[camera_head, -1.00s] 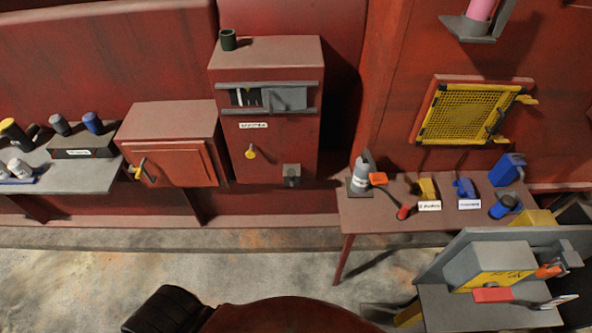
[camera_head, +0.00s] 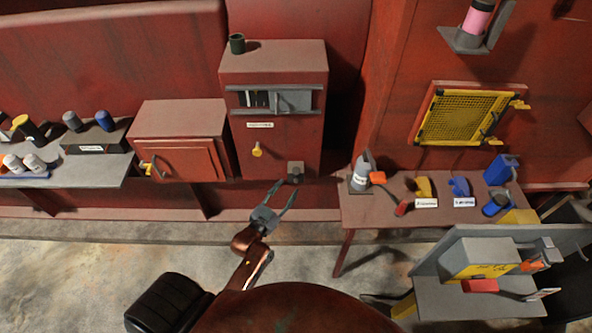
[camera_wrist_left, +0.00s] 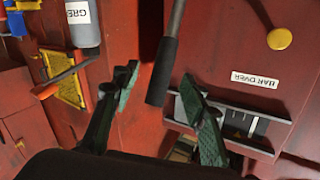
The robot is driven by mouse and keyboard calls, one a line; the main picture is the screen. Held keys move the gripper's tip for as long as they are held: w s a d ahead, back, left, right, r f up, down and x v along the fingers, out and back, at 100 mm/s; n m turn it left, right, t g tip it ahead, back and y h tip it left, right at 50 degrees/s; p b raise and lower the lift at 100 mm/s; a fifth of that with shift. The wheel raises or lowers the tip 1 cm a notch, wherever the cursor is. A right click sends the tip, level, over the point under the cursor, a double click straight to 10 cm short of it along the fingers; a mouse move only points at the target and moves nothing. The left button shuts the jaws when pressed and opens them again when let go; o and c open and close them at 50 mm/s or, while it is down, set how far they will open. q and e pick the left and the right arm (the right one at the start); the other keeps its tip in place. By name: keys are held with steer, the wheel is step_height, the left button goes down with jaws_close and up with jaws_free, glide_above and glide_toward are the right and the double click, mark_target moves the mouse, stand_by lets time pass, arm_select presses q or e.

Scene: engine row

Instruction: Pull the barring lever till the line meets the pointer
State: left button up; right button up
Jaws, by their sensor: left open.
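The barring lever shows in the left wrist view as a steel bar with a black grip (camera_wrist_left: 163,73). In the head view I cannot make it out clearly at the grey block (camera_head: 296,171) low on the red cabinet. My left gripper (camera_head: 287,187) is open, its fingertips just below that block in the picture. In the left wrist view the grip lies between the two fingers (camera_wrist_left: 160,76), with gaps on both sides; its depth is unclear. The cabinet's window (camera_head: 254,99) has pale marks; it also shows in the wrist view (camera_wrist_left: 246,123). I cannot tell line from pointer. My right gripper is out of view.
A yellow knob (camera_head: 257,150) and a "BAR OVER" label (camera_wrist_left: 255,80) sit on the cabinet front. A red table (camera_head: 385,215) with a grey bottle (camera_head: 361,175) stands to the right. A closed red box (camera_head: 180,160) is to the left. Floor before the cabinet is open.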

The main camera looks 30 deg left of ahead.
mark_target(294, 176)
arm_select(q)
steer(key=w, duration=0.2)
steer(key=w+r, duration=0.1)
steer(key=w, duration=0.1)
steer(key=w+r+p, duration=0.1)
steer(key=w, duration=0.2)
steer(key=shift+w+a+r, duration=0.1)
steer(key=shift+r, duration=0.15)
steer(key=shift+w, duration=0.45)
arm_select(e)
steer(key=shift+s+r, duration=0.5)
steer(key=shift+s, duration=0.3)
arm_select(q)
jaws_close()
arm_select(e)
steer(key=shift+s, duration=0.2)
arm_select(q)
steer(key=shift+f, duration=0.1)
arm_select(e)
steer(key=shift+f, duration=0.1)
